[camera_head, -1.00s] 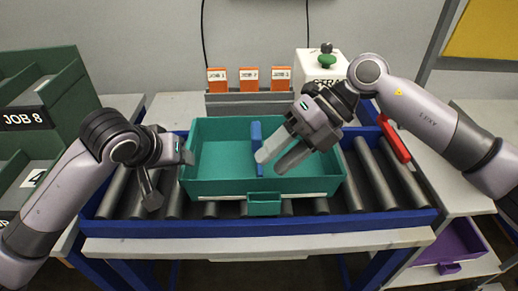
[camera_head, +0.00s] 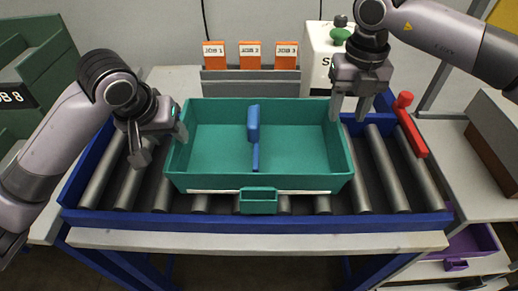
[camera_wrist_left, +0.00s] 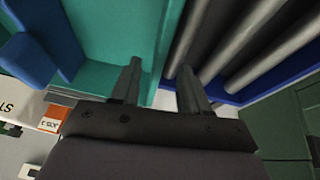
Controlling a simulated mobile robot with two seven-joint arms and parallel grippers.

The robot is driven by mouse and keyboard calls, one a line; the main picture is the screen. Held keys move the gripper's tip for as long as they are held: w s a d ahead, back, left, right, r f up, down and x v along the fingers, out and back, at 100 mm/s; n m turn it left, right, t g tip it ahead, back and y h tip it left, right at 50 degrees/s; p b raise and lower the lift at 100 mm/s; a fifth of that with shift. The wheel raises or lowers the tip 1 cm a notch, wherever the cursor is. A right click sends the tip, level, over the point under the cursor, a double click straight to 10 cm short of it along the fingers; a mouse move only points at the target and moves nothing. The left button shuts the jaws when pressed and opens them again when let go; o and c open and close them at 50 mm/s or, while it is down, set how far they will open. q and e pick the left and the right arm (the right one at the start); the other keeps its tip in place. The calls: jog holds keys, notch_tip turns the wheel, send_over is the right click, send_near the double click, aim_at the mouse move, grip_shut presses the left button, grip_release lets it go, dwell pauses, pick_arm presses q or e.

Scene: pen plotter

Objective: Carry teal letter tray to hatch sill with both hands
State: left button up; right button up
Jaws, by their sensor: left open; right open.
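The teal letter tray (camera_head: 210,180) sits on the roller conveyor, with a blue upright piece (camera_head: 253,125) inside and a small front label holder. My left gripper (camera_head: 160,146) is open at the tray's left wall. In the left wrist view, its open fingers (camera_wrist_left: 160,88) are on either side of the teal wall (camera_wrist_left: 164,45), one toward the tray's inside and one toward the rollers. My right gripper (camera_head: 350,108) is open at the tray's right wall near the back corner, fingers pointing down. Whether either gripper touches the wall is unclear. I cannot identify the hatch sill.
Rollers (camera_head: 385,172) in a blue frame (camera_head: 260,225) show on both sides of the tray. Orange job cards (camera_head: 250,55) and a white box (camera_head: 325,48) are behind. A green JOB 8 rack (camera_head: 40,65) is at left.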

aim_at(181, 145)
pick_arm(q)
jog(key=x, duration=0.7)
jog(key=shift+r, duration=0.1)
pick_arm(e)
notch_tip(181, 145, down, 7)
jog(key=shift+r, duration=0.1)
pick_arm(q)
grip_shut()
pick_arm(e)
grip_shut()
